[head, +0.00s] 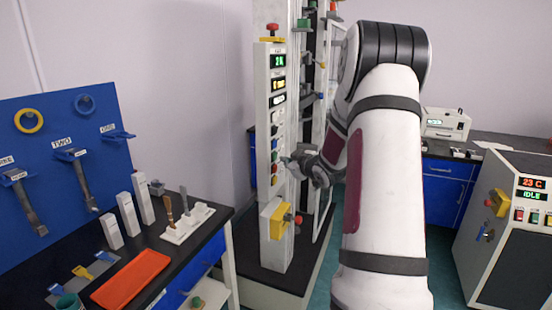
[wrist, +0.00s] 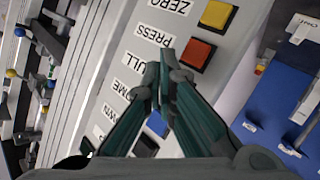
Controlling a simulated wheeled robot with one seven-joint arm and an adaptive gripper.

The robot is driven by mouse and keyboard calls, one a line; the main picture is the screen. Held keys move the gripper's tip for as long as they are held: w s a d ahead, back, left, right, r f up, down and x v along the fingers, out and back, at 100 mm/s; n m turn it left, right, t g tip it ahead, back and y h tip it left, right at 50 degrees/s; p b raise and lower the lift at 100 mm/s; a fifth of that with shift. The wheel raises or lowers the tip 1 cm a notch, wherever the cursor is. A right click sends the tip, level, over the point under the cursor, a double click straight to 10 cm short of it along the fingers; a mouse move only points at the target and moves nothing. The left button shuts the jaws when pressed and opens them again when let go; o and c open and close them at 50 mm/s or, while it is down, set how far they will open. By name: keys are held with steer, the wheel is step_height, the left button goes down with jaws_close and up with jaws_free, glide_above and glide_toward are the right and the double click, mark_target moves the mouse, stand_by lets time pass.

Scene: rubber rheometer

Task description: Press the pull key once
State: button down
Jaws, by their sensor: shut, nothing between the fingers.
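The key panel is a white upright column (head: 264,100) in the head view, with displays at the top and a row of keys below. In the wrist view the panel (wrist: 120,30) is tilted and close. The PULL label (wrist: 133,64) shows beside my gripper (wrist: 166,62), whose fingers are shut and empty. The pull key itself is hidden behind the fingers. The red-orange PRESS key (wrist: 196,54) and yellow ZERO key (wrist: 218,14) lie above right; a blue key (wrist: 156,124) shows below between the fingers. Contact cannot be told. The head view shows my gripper (head: 288,162) beside the keys.
A red mushroom button (head: 271,28) tops the column, and a yellow box (head: 274,220) with a red knob sits lower down. A black-topped bench (head: 205,228) with an orange tray (head: 131,278) stands left. A white instrument (head: 515,225) stands right.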

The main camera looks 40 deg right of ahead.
steer(key=shift+w, duration=0.15)
steer(key=shift+w+a, duration=0.15)
steer(key=shift+w, duration=0.1)
